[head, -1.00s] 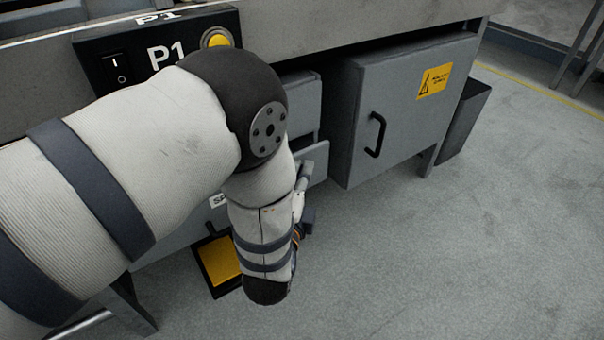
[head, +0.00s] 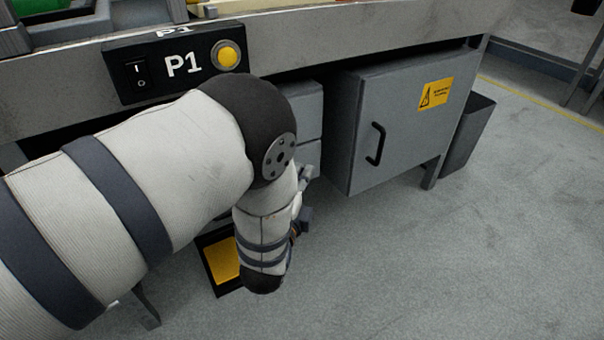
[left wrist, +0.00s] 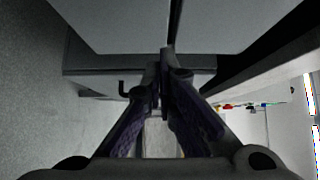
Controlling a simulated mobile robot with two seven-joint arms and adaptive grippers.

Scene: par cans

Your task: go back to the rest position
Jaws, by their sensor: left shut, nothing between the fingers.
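My left arm (head: 190,150) comes in from the left in the head view and bends down in front of the bench. My left gripper (head: 306,215) is mostly hidden behind the forearm there; only small parts show at its right side. In the left wrist view the two dark fingers of the left gripper (left wrist: 163,65) meet at their tips, shut with nothing between them. My right gripper is in neither view.
A P1 panel (head: 182,64) with a switch and yellow button is on the bench front. A grey cabinet (head: 400,125) with a black handle is below. A yellow pedal (head: 222,262) lies on the floor by my forearm. Open floor (head: 460,270) is at the right.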

